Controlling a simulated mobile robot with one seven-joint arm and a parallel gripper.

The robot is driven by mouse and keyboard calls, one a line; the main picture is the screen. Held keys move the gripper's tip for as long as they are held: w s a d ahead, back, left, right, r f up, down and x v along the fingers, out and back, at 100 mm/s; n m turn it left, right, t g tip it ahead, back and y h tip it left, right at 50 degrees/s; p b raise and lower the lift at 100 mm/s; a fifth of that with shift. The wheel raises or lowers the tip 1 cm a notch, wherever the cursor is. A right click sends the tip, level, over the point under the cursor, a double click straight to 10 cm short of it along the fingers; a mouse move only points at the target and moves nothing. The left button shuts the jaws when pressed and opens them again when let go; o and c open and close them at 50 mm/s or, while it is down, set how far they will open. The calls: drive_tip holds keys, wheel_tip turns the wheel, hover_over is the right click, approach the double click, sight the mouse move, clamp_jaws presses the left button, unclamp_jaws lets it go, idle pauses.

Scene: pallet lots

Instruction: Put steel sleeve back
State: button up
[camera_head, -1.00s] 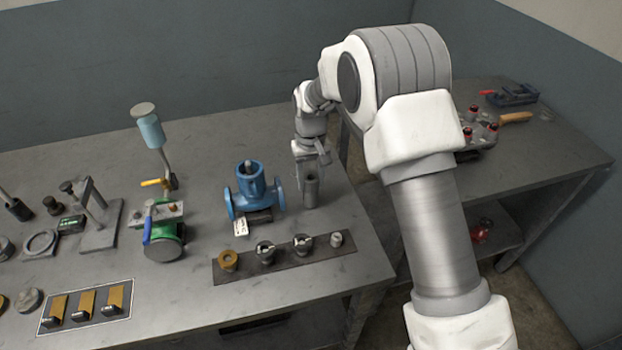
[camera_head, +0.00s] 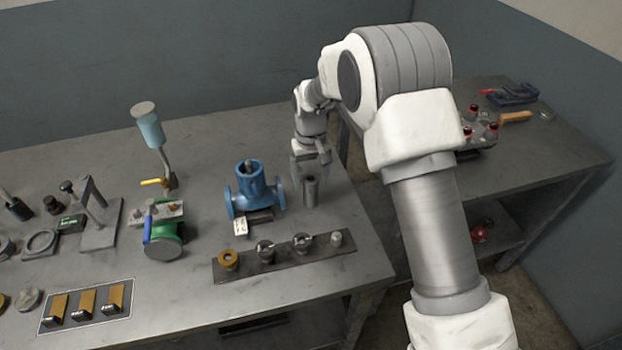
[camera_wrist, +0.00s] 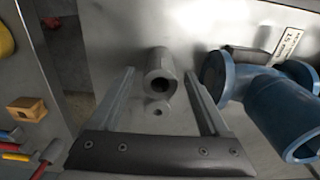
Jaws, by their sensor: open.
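A grey hollow steel cylinder (camera_head: 310,191), which looks like the steel sleeve, stands upright on the bench right of the blue valve body. In the wrist view the sleeve (camera_wrist: 158,62) shows its dark bore and lies in the gap between my fingers. My gripper (camera_head: 310,167) points down just above or around its top; the head view does not settle which. In the wrist view my gripper (camera_wrist: 160,73) is open, with a gap visible on both sides of the sleeve.
The blue valve body (camera_head: 254,193) stands close on the left. A dark strip (camera_head: 284,259) holding several small fittings lies in front. A green valve (camera_head: 164,242) is farther left. The bench's right edge is near, with a second table (camera_head: 550,150) beyond.

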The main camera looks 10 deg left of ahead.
wheel_tip(320, 180, up, 12)
drive_tip(key=s+d+r+m+t, duration=0.1)
drive_tip(key=s+d+r, duration=0.2)
drive_tip(key=d+r, duration=0.45)
drive_tip(key=s+d+r+m+t, duration=0.1)
drive_tip(key=s+d+r+t, duration=0.1)
drive_tip(key=s+d+r, duration=0.5)
drive_tip(key=s+d+m+t, duration=0.1)
drive_tip(key=s+d, duration=0.4)
drive_tip(key=s, duration=0.3)
drive_tip(key=s+d+m+t, duration=0.1)
drive_tip(key=s+d+m, duration=0.1)
drive_tip(key=s+d, duration=0.3)
drive_tip(key=s, duration=0.4)
drive_tip(key=shift+s+d+f+t, duration=0.3)
drive_tip(key=shift+d+f, duration=0.05)
drive_tip(key=shift+f, duration=0.05)
